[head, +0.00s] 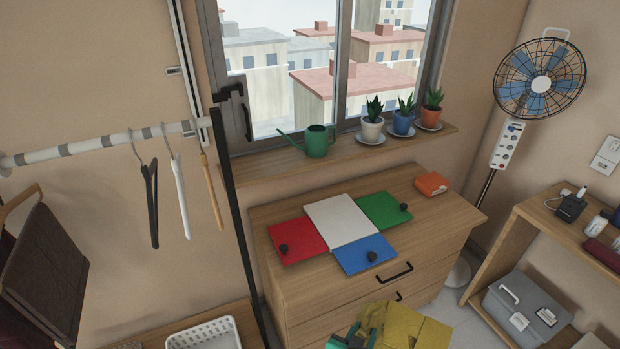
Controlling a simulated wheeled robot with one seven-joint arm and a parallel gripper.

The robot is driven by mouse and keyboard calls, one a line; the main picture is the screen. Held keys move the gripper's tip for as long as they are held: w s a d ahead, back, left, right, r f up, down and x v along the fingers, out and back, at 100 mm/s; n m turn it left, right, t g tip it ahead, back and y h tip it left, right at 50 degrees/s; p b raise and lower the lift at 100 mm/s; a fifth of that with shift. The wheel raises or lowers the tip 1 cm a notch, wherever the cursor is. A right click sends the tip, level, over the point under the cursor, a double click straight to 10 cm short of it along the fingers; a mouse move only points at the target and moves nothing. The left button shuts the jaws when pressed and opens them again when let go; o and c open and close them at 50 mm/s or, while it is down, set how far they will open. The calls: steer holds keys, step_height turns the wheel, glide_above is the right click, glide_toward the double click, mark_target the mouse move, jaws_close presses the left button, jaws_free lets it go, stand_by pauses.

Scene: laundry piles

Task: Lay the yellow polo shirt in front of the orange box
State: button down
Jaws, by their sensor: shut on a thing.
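The yellow polo shirt (405,328) hangs at the bottom edge, in front of the dresser's drawers and below the dresser top. It looks bunched on its left and flat on its right, and its lower part is cut off by the frame. My gripper (358,338) is at the shirt's left side, shut on the shirt; its fingertips are mostly hidden by cloth and the frame edge. The orange box (433,184) lies on the back right of the dresser top, well above and apart from the shirt in the picture.
The dresser top (425,226) has bare wood in front of the orange box. White (341,220), red (297,241), green (384,210) and blue (365,255) panels lie to its left, some with dark knobs. A sill with plants stands behind. A shelf (545,214) stands right.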

steer(key=a+f+n+t+y, duration=0.1)
steer(key=a+f+n+y, duration=0.4)
steer(key=a+f, duration=0.9)
steer(key=shift+a+f, duration=0.35)
steer(key=shift+f, duration=0.2)
steer(key=shift+w, duration=0.15)
